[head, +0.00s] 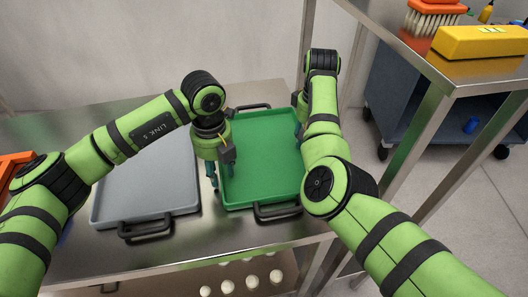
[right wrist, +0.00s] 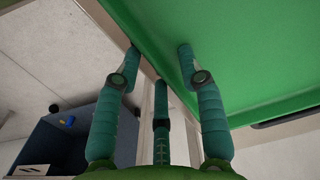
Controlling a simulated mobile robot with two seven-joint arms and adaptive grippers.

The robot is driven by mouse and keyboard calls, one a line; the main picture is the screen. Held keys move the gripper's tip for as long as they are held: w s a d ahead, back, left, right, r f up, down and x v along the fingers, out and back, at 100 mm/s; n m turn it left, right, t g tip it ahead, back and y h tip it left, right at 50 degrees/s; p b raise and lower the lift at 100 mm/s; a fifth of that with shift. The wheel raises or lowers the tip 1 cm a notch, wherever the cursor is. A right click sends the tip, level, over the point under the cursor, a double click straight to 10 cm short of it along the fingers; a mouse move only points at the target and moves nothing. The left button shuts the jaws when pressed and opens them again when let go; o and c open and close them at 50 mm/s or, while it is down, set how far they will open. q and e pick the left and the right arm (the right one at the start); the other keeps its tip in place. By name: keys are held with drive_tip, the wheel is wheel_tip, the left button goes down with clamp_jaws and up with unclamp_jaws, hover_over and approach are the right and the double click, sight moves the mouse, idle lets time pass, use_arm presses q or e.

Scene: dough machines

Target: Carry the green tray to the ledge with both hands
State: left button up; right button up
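The green tray (head: 262,150) lies flat on the metal table, with black handles at its far and near ends. My left gripper (head: 220,178) points down at the tray's left rim; its teal fingers are spread, some outside the rim and one over the tray. My right gripper (head: 299,130) is at the tray's right rim, largely hidden behind my right arm in the head view. In the right wrist view, its teal fingers (right wrist: 160,52) stand apart, one over the green surface and one at the outer edge. The ledge is not clearly identifiable.
A grey tray (head: 150,183) with black handles lies left of the green one. A metal table (head: 480,72) at right bears a yellow block (head: 482,42) and an orange brush (head: 433,17). A blue cart (head: 390,92) stands below. Pale round pieces (head: 252,281) lie under the near table edge.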

use_arm(q)
clamp_jaws()
use_arm(e)
clamp_jaws()
